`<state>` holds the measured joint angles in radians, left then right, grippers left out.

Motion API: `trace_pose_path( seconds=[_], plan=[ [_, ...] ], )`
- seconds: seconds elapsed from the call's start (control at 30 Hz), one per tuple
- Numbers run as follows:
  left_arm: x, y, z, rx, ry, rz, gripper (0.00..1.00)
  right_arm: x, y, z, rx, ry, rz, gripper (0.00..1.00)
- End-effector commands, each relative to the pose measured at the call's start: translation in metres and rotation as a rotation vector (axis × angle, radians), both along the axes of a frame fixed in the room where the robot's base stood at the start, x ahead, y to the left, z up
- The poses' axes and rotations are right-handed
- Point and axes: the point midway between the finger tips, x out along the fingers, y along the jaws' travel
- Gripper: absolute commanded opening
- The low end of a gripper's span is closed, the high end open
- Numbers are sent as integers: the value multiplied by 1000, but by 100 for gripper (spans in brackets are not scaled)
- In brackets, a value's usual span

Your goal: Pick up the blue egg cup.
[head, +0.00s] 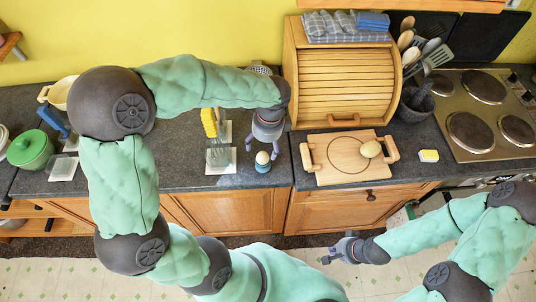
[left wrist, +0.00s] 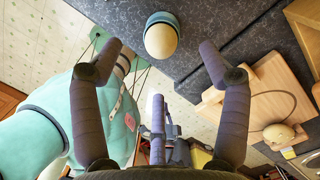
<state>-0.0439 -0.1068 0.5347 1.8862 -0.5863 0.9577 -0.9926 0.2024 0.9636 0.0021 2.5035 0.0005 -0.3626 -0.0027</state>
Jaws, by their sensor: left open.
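The blue egg cup (head: 262,168) stands near the counter's front edge with a pale egg (head: 263,157) in it. In the left wrist view the blue rim of the egg cup (left wrist: 162,17) shows at the top centre, with the egg (left wrist: 160,42) bulging towards the camera. My left gripper (head: 265,146) is open and empty, pointing down just above and behind the egg cup. In the left wrist view its fingertips (left wrist: 160,50) are spread to either side of the egg, apart from it. My right gripper (head: 336,251) hangs over the floor in front of the counter; its jaw opening is unclear.
A wooden board (head: 325,175) with a round potato-like item (head: 371,149) lies right of the egg cup. A wooden bread bin (head: 340,80) stands behind. The counter's front edge is close.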

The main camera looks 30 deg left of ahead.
Motion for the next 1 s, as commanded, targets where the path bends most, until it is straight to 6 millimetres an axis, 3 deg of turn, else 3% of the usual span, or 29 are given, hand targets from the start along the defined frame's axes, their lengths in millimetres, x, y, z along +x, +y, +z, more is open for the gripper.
trace_pose_path(
  seconds=[0.2,0.57,0.83,1.0],
  plan=[
    [-1,3,-36,-1,5,1,76,-1,0,-10,0,1,0,0],
    [-1,4,-59,-1,3,1,76,0,0,-16,0,0,0,0],
    [0,3,-96,-2,4,1,76,0,0,-29,0,0,0,0],
    [0,5,-104,-2,2,1,76,0,0,-30,0,0,0,0]
  ],
)
